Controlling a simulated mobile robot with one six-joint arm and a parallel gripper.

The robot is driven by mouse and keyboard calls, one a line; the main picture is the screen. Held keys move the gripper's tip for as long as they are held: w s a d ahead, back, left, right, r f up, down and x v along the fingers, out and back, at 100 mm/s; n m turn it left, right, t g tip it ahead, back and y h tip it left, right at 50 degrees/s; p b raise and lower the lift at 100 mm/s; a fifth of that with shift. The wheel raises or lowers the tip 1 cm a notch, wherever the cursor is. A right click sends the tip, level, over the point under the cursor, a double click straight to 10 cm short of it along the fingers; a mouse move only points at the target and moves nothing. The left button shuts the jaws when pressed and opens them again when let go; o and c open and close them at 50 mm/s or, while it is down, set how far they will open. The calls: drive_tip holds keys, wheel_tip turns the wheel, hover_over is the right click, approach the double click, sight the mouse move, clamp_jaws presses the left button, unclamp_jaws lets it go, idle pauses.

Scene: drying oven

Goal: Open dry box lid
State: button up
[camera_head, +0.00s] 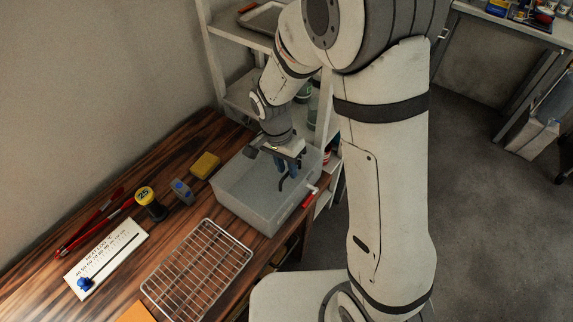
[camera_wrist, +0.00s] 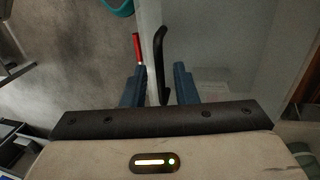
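The dry box (camera_head: 238,197), a grey box, stands on the wooden table near its right edge. A black curved handle (camera_wrist: 160,60) shows in the wrist view along the box's pale edge (camera_wrist: 148,30). My gripper (camera_wrist: 159,88) has its two blue fingers apart, one on each side of the handle, with no clear grip on it. In the head view my gripper (camera_head: 288,166) points down over the right part of the box. The handle is partly hidden there by the fingers. I cannot clearly make out the lid's edges.
A wire rack (camera_head: 198,270) lies in front of the box. A yellow sponge (camera_head: 205,165), a blue-grey item (camera_head: 182,191), a yellow-black timer (camera_head: 150,203) and a white chart (camera_head: 106,259) lie to the left. A red object (camera_head: 309,199) is beside the box's right side. Shelves (camera_head: 236,98) stand behind.

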clamp_jaws()
drive_tip(key=shift+r, duration=0.1)
idle(0.3)
